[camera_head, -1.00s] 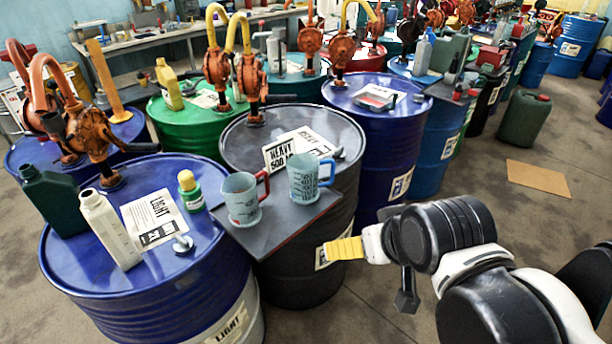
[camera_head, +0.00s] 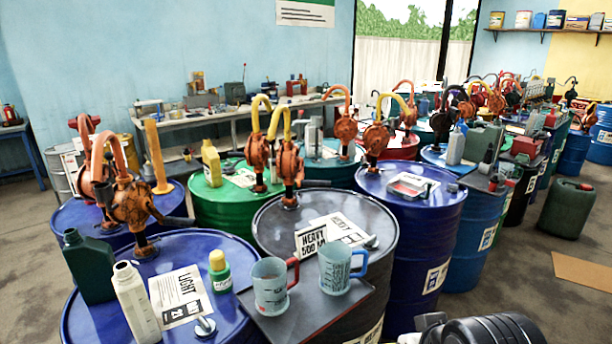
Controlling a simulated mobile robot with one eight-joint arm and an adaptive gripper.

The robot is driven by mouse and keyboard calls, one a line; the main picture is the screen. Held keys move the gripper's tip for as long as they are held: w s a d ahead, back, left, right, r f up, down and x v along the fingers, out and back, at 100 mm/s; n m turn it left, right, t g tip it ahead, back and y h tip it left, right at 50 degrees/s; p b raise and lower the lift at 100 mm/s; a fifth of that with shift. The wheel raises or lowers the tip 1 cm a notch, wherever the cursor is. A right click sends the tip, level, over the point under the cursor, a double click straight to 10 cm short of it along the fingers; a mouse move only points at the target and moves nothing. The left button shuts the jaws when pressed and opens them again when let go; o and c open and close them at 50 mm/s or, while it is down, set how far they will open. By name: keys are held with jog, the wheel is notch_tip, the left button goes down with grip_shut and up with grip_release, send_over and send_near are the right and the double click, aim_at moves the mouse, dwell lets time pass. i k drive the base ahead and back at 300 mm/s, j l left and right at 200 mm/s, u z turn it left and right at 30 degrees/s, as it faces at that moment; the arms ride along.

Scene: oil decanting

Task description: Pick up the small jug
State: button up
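Two translucent jugs stand upright on a dark flat board (camera_head: 290,325) at the front of the black drum. One jug (camera_head: 270,287) has a red handle. The other jug (camera_head: 336,268), to its right, has a blue handle and dark measuring marks. They look close in size, so I cannot tell for sure which is the small one. Nothing holds either jug. Only black and white parts of my arm show at the bottom edge, right of the jugs. My gripper's fingers are below the picture.
A white bottle (camera_head: 136,304), a dark green bottle (camera_head: 90,268) and a small green bottle with a yellow cap (camera_head: 220,273) stand on the blue drum left of the jugs. Orange pumps rise from the drums behind.

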aim_at(334, 258)
jog(key=i, duration=0.9)
jog(key=l+z, duration=0.05)
jog(key=l, duration=0.05)
